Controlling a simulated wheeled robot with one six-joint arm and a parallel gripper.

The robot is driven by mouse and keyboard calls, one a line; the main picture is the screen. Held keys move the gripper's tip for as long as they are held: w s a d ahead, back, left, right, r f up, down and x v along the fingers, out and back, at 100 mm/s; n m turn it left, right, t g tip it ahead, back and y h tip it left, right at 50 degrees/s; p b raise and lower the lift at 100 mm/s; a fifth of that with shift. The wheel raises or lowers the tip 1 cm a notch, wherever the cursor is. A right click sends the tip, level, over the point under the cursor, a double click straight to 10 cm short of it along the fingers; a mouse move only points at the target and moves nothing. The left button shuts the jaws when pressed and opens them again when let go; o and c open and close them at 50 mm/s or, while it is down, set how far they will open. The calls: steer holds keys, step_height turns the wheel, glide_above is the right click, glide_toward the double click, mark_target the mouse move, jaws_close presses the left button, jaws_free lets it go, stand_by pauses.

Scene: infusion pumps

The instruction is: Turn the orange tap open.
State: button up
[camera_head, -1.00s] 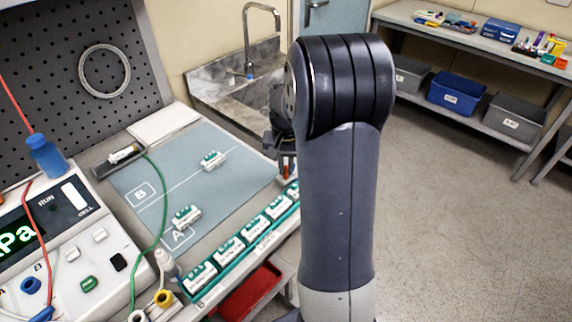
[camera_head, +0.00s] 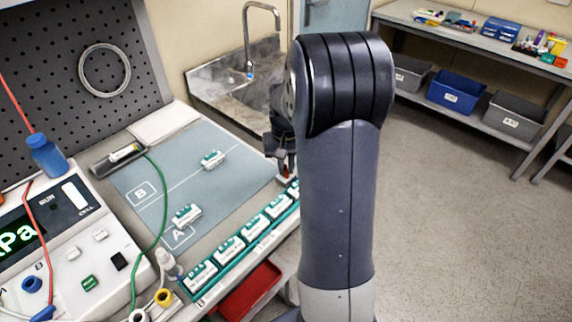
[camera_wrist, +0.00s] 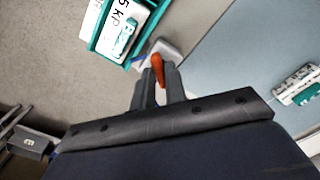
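The orange tap handle (camera_wrist: 158,68) shows in the wrist view on a pale base (camera_wrist: 168,50) at the end of the green rack. My gripper (camera_wrist: 160,76) has one finger on each side of the handle, with a narrow gap between the fingers. I cannot tell whether the fingers press on the handle or stand just clear of it. In the head view my gripper (camera_head: 284,168) points down at the rack's far end, partly hidden behind my arm. The tap is mostly hidden there.
White-and-green cartridges (camera_head: 229,250) stand in the rack right beside the tap. Two more (camera_head: 186,216) (camera_head: 212,159) lie on the blue-grey mat (camera_head: 150,180). The pump console (camera_head: 60,240) is at the left, a sink (camera_head: 225,80) behind. A red bin (camera_head: 250,288) sits below the bench edge.

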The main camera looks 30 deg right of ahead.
mark_target(286, 169)
steer(key=o, duration=0.4)
step_height(286, 169, up, 11)
steer(key=shift+f, duration=0.1)
stand_by(0.4)
step_height(286, 169, down, 11)
steer(key=shift+r, duration=0.1)
stand_by(0.6)
